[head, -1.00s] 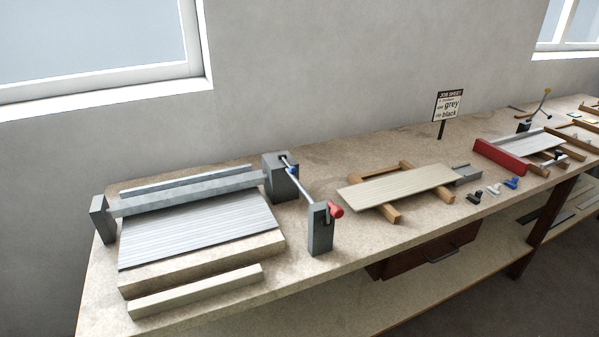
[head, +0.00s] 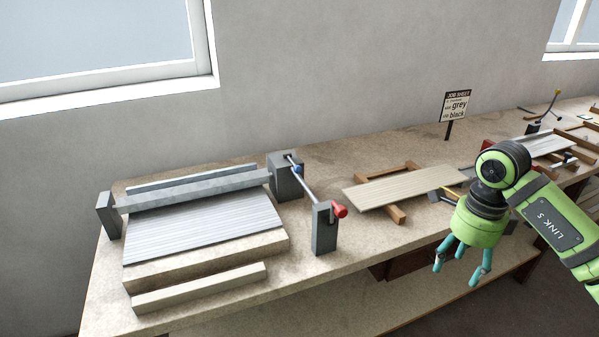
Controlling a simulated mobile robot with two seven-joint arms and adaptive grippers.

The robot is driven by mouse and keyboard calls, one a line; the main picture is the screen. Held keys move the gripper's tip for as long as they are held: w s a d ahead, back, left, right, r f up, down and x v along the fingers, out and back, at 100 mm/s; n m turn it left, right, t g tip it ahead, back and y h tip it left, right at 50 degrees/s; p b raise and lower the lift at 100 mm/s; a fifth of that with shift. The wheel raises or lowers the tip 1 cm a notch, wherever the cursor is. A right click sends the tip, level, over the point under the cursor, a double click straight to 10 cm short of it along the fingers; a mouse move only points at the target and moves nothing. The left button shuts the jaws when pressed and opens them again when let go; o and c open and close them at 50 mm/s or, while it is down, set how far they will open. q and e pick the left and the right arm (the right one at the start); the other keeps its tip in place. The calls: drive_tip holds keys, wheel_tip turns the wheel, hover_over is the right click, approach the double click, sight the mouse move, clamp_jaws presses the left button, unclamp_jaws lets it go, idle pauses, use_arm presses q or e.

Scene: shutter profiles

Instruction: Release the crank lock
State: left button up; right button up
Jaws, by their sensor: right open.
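The crank (head: 306,184) is a thin pale rod with a small blue part, running from a grey block (head: 286,177) on the roller machine to a shorter grey post (head: 324,230). A red knob (head: 340,211) sits at the top of that post; I cannot tell which part is the lock. The roller (head: 195,190) lies behind a grey slatted panel (head: 200,229). My right gripper (head: 459,275), green with teal fingers, is open and empty, to the right of the red knob and in front of the bench edge. My left gripper is not in view.
A cream slatted panel (head: 405,189) lies on wooden supports right of the post. A job sheet sign (head: 455,105) naming grey and black stands behind. My right arm hides part of the bench's right side. A loose pale bar (head: 200,288) lies at the front left.

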drive_tip(key=shift+d+r, duration=0.2)
drive_tip(key=shift+d, duration=0.05)
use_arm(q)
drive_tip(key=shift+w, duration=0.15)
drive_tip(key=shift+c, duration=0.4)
